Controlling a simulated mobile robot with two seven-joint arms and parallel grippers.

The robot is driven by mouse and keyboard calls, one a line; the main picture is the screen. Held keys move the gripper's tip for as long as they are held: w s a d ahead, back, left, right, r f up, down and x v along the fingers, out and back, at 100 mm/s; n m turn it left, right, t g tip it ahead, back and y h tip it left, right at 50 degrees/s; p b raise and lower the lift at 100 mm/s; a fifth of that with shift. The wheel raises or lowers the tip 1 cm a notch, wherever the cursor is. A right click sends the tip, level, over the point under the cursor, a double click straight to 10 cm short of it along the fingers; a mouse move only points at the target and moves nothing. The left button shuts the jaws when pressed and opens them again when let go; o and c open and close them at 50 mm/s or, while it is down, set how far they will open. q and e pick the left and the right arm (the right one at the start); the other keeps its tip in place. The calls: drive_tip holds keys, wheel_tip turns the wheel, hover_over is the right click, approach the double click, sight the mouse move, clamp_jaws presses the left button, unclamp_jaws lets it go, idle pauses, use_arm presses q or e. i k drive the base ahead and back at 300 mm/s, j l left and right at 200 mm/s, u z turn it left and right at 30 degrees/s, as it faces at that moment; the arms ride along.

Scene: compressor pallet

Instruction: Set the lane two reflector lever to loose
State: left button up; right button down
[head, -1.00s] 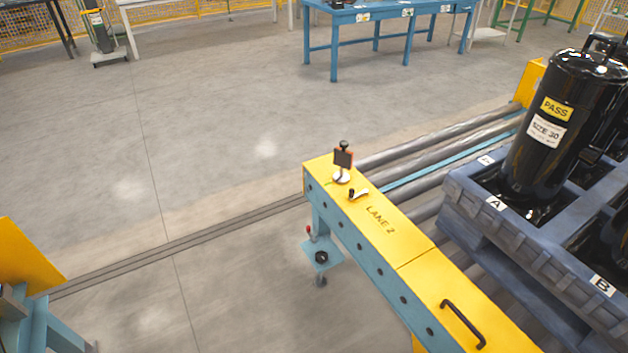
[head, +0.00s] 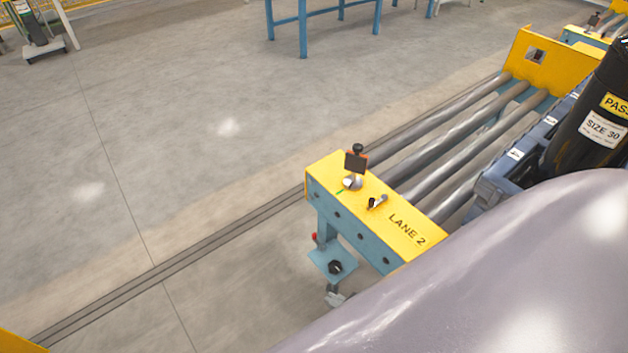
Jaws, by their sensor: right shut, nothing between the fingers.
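The lane two reflector (head: 355,164) stands on the yellow end plate marked LANE 2 (head: 405,229), in the middle of the head view. It is a small dark panel with an orange edge, with a black knob (head: 358,148) above it and a round silver base (head: 351,183) below. A small green mark (head: 340,191) shows at the left of the base. A short silver lever with a black end (head: 376,202) lies on the plate just right of the base. My right arm fills the lower right, very close to the camera; its fingers do not show. My left gripper is out of view.
Metal rollers (head: 450,135) run from the plate to a yellow far end (head: 560,65). A black compressor labelled SIZE 30 (head: 590,120) stands on a blue-grey pallet (head: 520,165) at right. The floor left of the lane is clear.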

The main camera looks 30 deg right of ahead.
sight(372, 203)
drive_tip(key=i+j+u, duration=0.15)
drive_tip(key=i, duration=1)
drive_tip(key=i+z, duration=0.45)
drive_tip(key=i+j+z, duration=0.2)
drive_tip(key=z, duration=0.25)
drive_tip(key=i+j+z, duration=0.2)
drive_tip(key=z, duration=0.25)
drive_tip(key=i+j+z, duration=0.15)
drive_tip(key=z, duration=0.3)
drive_tip(key=i+j+z, duration=0.1)
drive_tip(key=j+z, duration=0.3)
drive_tip(key=i+j+z, duration=0.1)
drive_tip(key=j+z, duration=0.2)
drive_tip(key=z, duration=0.15)
drive_tip(key=j+z, duration=0.6)
drive_tip(key=j, duration=0.15)
